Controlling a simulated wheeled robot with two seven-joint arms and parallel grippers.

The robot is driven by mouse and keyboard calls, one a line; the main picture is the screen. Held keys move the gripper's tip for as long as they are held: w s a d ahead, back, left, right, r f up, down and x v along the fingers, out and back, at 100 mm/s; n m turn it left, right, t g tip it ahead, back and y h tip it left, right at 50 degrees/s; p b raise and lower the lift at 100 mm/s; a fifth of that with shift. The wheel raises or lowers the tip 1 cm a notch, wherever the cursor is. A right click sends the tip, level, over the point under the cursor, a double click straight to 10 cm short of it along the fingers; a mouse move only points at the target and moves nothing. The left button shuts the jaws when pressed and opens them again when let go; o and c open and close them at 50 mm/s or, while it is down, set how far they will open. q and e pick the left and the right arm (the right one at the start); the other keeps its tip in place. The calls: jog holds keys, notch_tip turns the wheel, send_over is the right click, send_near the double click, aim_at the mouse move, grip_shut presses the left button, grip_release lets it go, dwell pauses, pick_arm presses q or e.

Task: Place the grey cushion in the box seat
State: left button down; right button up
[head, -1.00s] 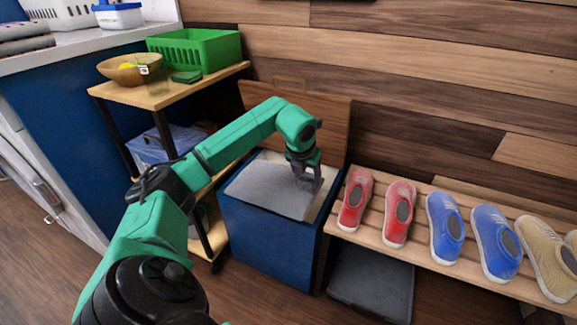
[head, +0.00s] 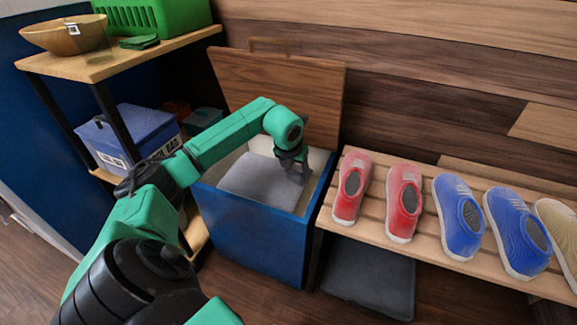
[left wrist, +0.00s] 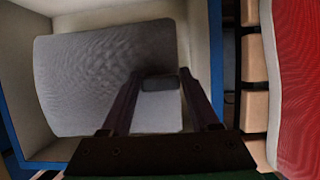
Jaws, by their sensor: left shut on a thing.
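The grey cushion (head: 258,180) lies inside the opening of the blue box seat (head: 255,235), below its rim at least in part. The seat's wooden lid (head: 285,90) stands open against the wall. My left gripper (head: 296,172) is at the cushion's right side, shut on it. In the left wrist view the cushion (left wrist: 95,85) fills much of the box's pale interior (left wrist: 195,30), with the fingers (left wrist: 160,85) over its near edge. Whether the cushion touches the box floor cannot be told. My right gripper is not in view.
A slatted bench (head: 430,235) with red and blue shoes stands close at the right of the box. A dark grey flat item (head: 370,280) lies below it. A shelf cart (head: 90,68) with a bowl (head: 65,35) and a blue bin (head: 130,135) stands at the left.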

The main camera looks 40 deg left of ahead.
pick_arm(q)
notch_tip(320, 180, down, 5)
jog(key=shift+f+b, duration=0.1)
jog(key=shift+b, duration=0.7)
jog(key=shift+c, duration=0.6)
grip_release()
jog(key=shift+r, duration=0.25)
jog(key=p+v, duration=0.4)
jog(key=v, duration=0.7)
jog(key=shift+s+r, duration=0.25)
jog(key=shift+r, duration=0.1)
